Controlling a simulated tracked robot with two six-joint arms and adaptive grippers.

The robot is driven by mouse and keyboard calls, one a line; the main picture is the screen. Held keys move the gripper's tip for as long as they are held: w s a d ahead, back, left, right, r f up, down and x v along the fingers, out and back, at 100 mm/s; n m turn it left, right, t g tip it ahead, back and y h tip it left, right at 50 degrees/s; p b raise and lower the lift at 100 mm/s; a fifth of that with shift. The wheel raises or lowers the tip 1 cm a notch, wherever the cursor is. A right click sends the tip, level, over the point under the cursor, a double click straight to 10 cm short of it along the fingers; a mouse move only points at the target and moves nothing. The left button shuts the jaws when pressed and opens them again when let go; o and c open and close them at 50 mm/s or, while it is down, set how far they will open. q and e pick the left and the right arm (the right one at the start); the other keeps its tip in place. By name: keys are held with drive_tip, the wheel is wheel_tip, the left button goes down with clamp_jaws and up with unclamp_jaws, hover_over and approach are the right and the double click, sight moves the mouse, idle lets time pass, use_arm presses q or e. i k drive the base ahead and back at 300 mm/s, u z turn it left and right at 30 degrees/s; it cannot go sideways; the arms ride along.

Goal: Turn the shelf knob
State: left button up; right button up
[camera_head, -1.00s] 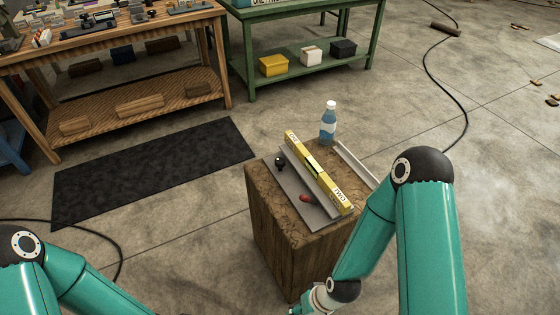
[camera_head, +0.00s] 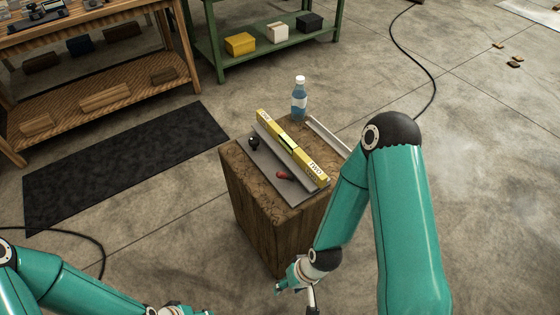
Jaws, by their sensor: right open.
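A grey metal plate (camera_head: 262,168) lies on top of a wooden block. On it are a small black round knob (camera_head: 254,142) at the far left and a red knob-like piece (camera_head: 283,175) nearer me. I cannot tell which is the shelf knob. My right gripper (camera_head: 293,286) is open, low in front of the block's near side, apart from both knobs. Its fingers are small and partly hidden. Only a sliver of my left gripper (camera_head: 180,311) shows at the bottom edge, so its jaws are hidden.
The wooden block (camera_head: 262,222) stands on open concrete floor. A blue water bottle (camera_head: 299,97) and a metal strip (camera_head: 328,138) are at its back and right. A black mat (camera_head: 125,165) lies left. A wooden bench (camera_head: 105,97) and green table (camera_head: 290,48) stand behind.

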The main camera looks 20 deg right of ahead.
sight(254, 142)
drive_tip(key=u, duration=0.8)
drive_tip(key=i, duration=1.1)
drive_tip(key=z, duration=0.5)
